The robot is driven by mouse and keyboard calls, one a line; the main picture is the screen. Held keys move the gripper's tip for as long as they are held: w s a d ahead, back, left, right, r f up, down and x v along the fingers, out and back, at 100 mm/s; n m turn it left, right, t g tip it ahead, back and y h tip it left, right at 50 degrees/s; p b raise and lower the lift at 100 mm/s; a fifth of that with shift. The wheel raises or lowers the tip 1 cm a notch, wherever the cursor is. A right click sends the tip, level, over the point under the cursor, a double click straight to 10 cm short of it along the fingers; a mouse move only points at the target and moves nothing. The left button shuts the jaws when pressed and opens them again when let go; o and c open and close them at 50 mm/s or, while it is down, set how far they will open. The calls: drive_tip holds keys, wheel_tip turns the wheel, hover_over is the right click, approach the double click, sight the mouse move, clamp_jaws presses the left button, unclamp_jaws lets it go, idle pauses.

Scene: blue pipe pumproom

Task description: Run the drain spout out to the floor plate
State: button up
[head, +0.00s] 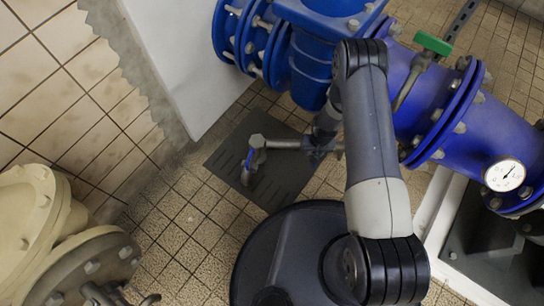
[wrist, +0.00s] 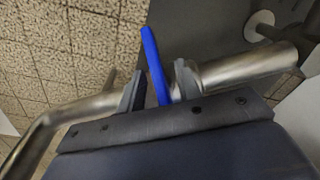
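The drain spout (head: 284,143) is a bare metal pipe. A small blue strip (head: 250,157) shows by that end. My gripper (head: 320,147) is at the pipe's right part, partly hidden by my arm. In the wrist view the pipe (wrist: 240,70) runs across beyond my fingers (wrist: 158,88). A blue lever (wrist: 153,60) stands between the spread fingers, with a gap on its left. I cannot tell if it is that same blue strip.
Large blue flanged pipes (head: 470,125) with a gauge (head: 505,175) and a green-handled valve (head: 433,43) fill the right. Cream flanged fittings (head: 35,225) stand at lower left. A white wall block (head: 190,55) is at upper left. Tiled floor (head: 180,225) is clear between them.

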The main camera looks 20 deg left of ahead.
drive_tip(key=shift+a+f+n+t+h+b, duration=0.15)
drive_tip(key=shift+n+t+h+b, duration=0.15)
drive_tip(key=shift+n+h+b, duration=1)
